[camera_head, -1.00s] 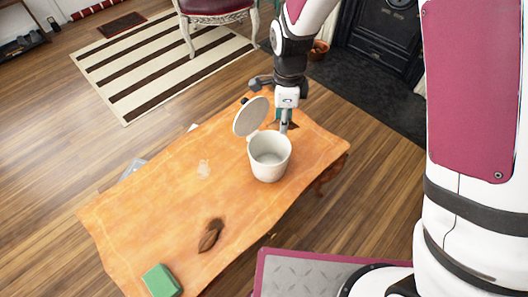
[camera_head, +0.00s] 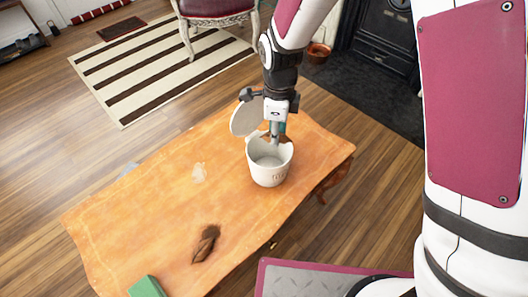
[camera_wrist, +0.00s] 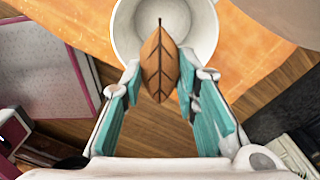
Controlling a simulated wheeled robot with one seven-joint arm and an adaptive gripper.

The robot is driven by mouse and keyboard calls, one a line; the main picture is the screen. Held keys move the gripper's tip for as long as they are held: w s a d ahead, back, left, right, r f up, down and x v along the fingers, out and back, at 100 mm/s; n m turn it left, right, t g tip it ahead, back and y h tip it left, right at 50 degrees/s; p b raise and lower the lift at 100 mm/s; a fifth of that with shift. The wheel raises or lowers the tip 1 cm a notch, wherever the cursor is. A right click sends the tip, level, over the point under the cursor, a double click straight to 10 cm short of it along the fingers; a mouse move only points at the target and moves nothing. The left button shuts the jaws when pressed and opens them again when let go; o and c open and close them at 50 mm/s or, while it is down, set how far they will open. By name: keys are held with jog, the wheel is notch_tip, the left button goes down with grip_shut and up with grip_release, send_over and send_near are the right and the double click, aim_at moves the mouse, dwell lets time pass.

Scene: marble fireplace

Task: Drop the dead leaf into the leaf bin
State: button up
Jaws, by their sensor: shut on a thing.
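The dead leaf is brown with dark veins and shows in the wrist view (camera_wrist: 160,58). My gripper (camera_wrist: 158,76) is shut on it, with teal finger pads at both sides. The leaf bin (camera_head: 270,177) is a white round pail on the table with its lid (camera_head: 246,117) tilted open behind it. In the wrist view the leaf's tip overlaps the bin's opening (camera_wrist: 190,14). In the head view my gripper (camera_head: 275,138) is at the bin's back rim. The leaf's height above the rim is hard to tell.
The tabletop left of the bin is mostly clear. A striped rug (camera_head: 160,65) lies on the floor beyond.

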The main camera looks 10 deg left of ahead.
jog(key=o, duration=0.8)
notch_tip(320, 180, up, 12)
dwell(0.3)
